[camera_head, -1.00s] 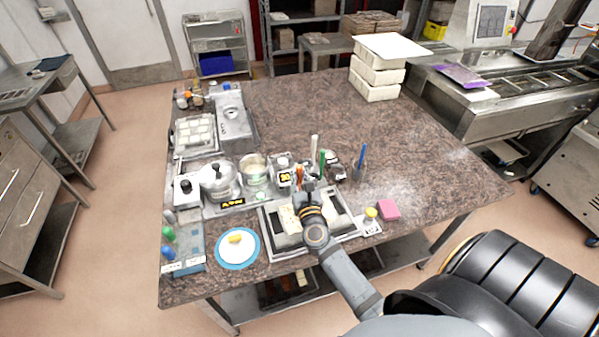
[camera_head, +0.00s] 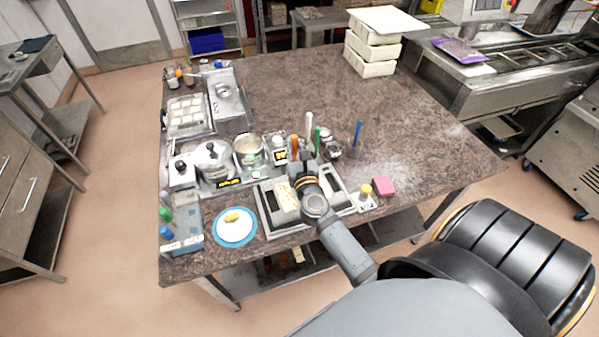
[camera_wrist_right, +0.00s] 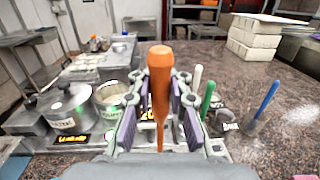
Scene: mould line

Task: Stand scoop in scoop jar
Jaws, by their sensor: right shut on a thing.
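My right gripper (camera_wrist_right: 158,108) is shut on an upright tool with an orange handle (camera_wrist_right: 160,85), which I take to be the scoop. In the head view the orange handle (camera_head: 294,146) shows just beyond the gripper (camera_head: 298,168). White (camera_wrist_right: 197,78), green (camera_wrist_right: 208,98) and blue (camera_wrist_right: 266,100) handles stand to its right. The blue one leans in a small dark holder (camera_wrist_right: 253,126); I cannot tell which holder is the scoop jar. My left gripper is not in view.
A lidded pot (camera_head: 213,160) and an open pot (camera_head: 248,150) stand left of the gripper. A grey tray (camera_head: 268,205) lies below my arm. A blue-rimmed plate (camera_head: 236,240), a pink block (camera_head: 383,186) and stacked pale blocks (camera_head: 372,55) are around. The table's far middle is clear.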

